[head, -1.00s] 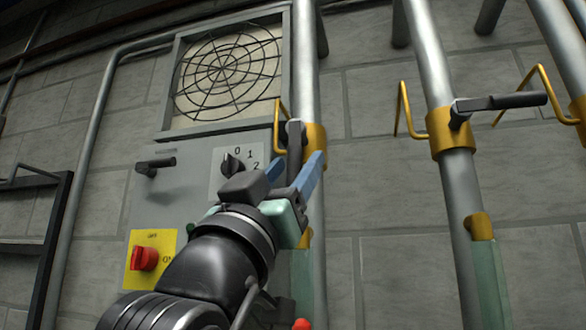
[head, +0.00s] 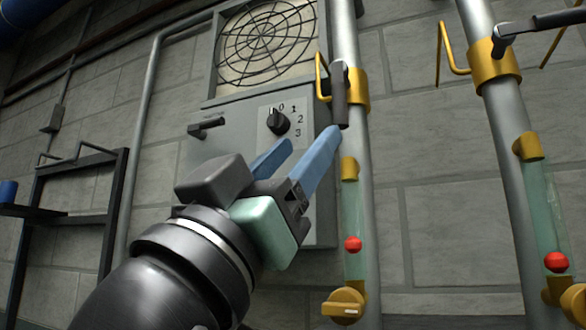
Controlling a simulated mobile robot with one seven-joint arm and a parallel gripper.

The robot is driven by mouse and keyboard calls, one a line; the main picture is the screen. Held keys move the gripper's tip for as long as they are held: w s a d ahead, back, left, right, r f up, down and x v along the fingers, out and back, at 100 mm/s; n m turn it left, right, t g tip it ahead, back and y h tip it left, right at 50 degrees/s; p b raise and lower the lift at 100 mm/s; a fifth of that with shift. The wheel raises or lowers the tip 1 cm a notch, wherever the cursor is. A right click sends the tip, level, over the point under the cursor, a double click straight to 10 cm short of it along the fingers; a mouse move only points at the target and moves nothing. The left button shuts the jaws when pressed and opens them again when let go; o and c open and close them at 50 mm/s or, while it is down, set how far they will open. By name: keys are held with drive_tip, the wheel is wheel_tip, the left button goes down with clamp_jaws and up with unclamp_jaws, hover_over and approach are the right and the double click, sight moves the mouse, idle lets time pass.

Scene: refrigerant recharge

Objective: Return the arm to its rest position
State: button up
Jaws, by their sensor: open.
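My gripper (head: 300,140) is in the middle of the head view, its two blue fingers spread apart with nothing between them. It points up and to the right, in front of the grey control cabinet (head: 227,110). The tip of the right finger appears close to the lower end of a dark valve lever (head: 340,95) on the near pipe; I cannot tell whether they touch. My arm covers the lower left part of the cabinet.
The cabinet carries a numbered dial (head: 278,122), a handle (head: 206,127) and a fan grille (head: 267,40). The near pipe has a sight glass with a red ball (head: 353,244) and a yellow knob (head: 344,303). A second valved pipe (head: 489,62) stands right. A dark shelf frame (head: 72,220) stands left.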

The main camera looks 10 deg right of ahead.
drive_tip(key=shift+s+a+f, duration=0.15)
idle(0.5)
drive_tip(key=s+a+f+n+t+y, duration=0.2)
drive_tip(key=f+y, duration=0.4)
drive_tip(key=y, duration=0.3)
drive_tip(key=s+a+f+n+t+y, duration=0.2)
drive_tip(key=a+f+n+t+y, duration=0.2)
drive_tip(key=y, duration=0.6)
drive_tip(key=f+n+t, duration=0.2)
drive_tip(key=n, duration=0.1)
drive_tip(key=shift+t, duration=0.3)
